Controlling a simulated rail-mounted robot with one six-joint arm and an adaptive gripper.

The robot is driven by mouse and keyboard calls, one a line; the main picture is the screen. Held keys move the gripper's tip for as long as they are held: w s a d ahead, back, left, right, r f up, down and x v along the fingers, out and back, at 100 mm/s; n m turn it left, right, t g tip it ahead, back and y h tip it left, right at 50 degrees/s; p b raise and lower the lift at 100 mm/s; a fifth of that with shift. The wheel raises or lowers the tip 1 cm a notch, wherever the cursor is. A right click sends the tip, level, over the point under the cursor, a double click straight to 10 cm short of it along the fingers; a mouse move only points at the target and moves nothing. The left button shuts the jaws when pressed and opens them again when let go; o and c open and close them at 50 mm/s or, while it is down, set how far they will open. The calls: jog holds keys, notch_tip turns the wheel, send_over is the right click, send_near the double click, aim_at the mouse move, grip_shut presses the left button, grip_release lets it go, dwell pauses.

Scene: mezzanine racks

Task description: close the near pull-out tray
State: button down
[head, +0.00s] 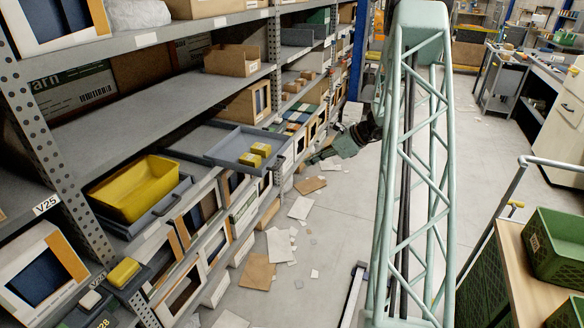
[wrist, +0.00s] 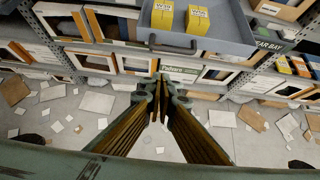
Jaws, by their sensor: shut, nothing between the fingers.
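A grey pull-out tray (head: 172,198) under a yellow bin (head: 137,188) is the nearer of two trays in the head view; it juts slightly from the shelf. A farther grey tray (head: 222,152) is pulled well out over the aisle, with two yellow boxes (head: 255,155) on it. This tray also shows in the wrist view (wrist: 215,42), its dark handle on the front. My gripper (head: 312,160) is in the aisle beyond and below the farther tray. In the wrist view my gripper (wrist: 155,84) is shut and empty, apart from the tray front.
Racks with framed bins (head: 190,290) line the left. Cardboard and paper scraps (head: 280,245) litter the aisle floor. A cart with green crates (head: 555,245) stands at the right front. A workbench (head: 555,75) is at the back right.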

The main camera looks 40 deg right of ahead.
jog(key=shift+d+f, duration=0.1)
jog(key=shift+d, duration=0.05)
dwell(0.3)
jog(key=w+r+b+x, duration=0.1)
jog(key=w+r+x, duration=0.1)
jog(key=x, duration=1)
jog(key=shift+a+b, duration=0.35)
jog(key=shift+a, duration=0.05)
jog(key=shift+w, duration=0.15)
jog(key=shift+w, duration=0.1)
